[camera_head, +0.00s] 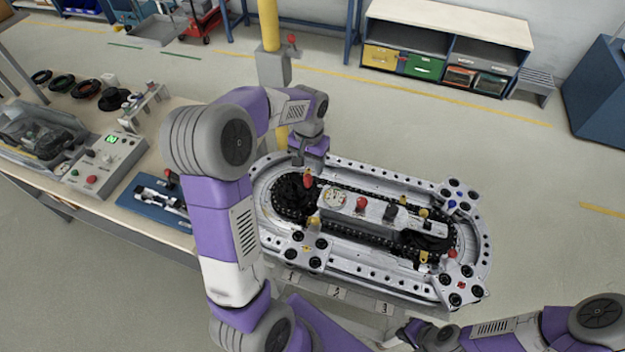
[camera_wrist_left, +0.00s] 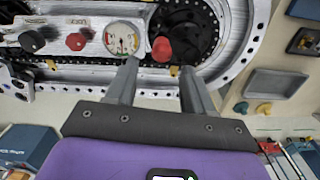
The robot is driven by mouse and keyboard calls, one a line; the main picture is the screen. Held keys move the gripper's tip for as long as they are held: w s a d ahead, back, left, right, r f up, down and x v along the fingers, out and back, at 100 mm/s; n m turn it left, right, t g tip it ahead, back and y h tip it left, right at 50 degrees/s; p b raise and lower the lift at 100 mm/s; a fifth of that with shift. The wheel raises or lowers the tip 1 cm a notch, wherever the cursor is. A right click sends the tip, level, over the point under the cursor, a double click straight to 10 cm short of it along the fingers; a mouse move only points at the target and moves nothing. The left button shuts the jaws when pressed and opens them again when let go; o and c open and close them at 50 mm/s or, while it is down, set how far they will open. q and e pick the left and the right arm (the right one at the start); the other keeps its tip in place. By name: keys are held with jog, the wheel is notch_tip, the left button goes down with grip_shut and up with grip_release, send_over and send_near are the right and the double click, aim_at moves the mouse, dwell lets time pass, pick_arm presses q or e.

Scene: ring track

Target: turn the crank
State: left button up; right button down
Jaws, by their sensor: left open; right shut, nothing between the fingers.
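The ring track (camera_head: 470,210) is an oval metal frame with a black chain inside. A red crank handle (camera_head: 308,181) stands at its left end, over a black round wheel (camera_head: 290,192). In the left wrist view the red handle (camera_wrist_left: 162,49) appears between and just beyond the open fingertips. My left gripper (camera_head: 299,162) is open and points down at the track's left end, beside the handle; I cannot tell whether a finger touches it. My right gripper (camera_head: 408,335) is shut and empty near the bottom edge, in front of the track.
A central panel carries a round gauge (camera_head: 336,198) and a red knob (camera_head: 361,203). Roller carriages (camera_head: 306,250) sit on the track. A workbench (camera_head: 150,118) stands at left with a control box (camera_head: 104,162). A yellow post (camera_head: 268,25) rises behind.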

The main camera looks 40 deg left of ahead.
aim_at(308, 175)
pick_arm(q)
jog(key=f, duration=0.6)
jog(key=shift+s+f, duration=0.35)
jog(key=shift+f, duration=0.05)
grip_shut()
